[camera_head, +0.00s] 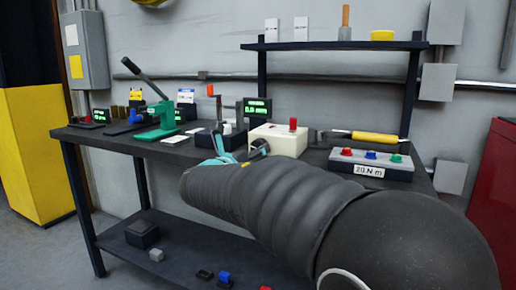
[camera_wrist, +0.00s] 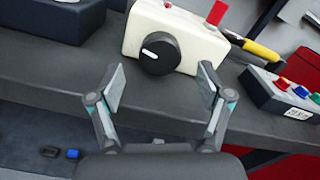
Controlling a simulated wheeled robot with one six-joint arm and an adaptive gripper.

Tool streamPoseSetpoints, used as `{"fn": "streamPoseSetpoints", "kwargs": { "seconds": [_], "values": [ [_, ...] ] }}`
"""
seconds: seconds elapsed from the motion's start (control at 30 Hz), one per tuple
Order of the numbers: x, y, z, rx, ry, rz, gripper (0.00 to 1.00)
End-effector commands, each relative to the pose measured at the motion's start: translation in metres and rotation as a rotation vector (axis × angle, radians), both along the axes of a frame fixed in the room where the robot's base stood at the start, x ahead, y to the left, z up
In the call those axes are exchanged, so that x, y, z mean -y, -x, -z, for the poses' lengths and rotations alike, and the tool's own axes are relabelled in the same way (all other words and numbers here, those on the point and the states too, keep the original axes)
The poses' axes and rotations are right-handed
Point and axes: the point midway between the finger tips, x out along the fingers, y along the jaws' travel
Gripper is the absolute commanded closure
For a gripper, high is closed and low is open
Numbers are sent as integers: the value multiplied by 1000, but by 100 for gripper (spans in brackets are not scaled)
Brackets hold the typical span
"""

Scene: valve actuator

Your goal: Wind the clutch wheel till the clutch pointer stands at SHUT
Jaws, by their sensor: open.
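A cream box (camera_head: 284,142) with a red block (camera_head: 292,124) on top stands on the bench. Its front carries a round black knob (camera_wrist: 159,54) with a short white mark, which may be the clutch wheel. In the wrist view the mark lies slanted, nearer level than upright. I see no lettering reading SHUT and cannot pick out a separate pointer. My gripper (camera_wrist: 162,76) is open and empty. Its fingers show on either side below the knob, apart from it. In the head view my arm hides part of the bench front.
A grey box with red, blue and green buttons (camera_head: 369,160) and a "20 N m" label stands right of the cream box. A yellow-handled tool (camera_head: 374,137) lies behind it. A green lever press (camera_head: 160,122) and a lit display (camera_head: 257,108) stand to the left.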

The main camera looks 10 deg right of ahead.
Motion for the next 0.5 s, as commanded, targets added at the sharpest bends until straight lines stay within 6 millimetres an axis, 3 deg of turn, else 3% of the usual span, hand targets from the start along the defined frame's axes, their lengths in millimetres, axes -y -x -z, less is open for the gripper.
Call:
{"fn": "streamPoseSetpoints", "kwargs": {
  "seconds": [0.2,0.5],
  "values": [
    [20,-26,0,0,0,2,22],
    [27,-38,0,1,-1,0,22]
  ]
}}
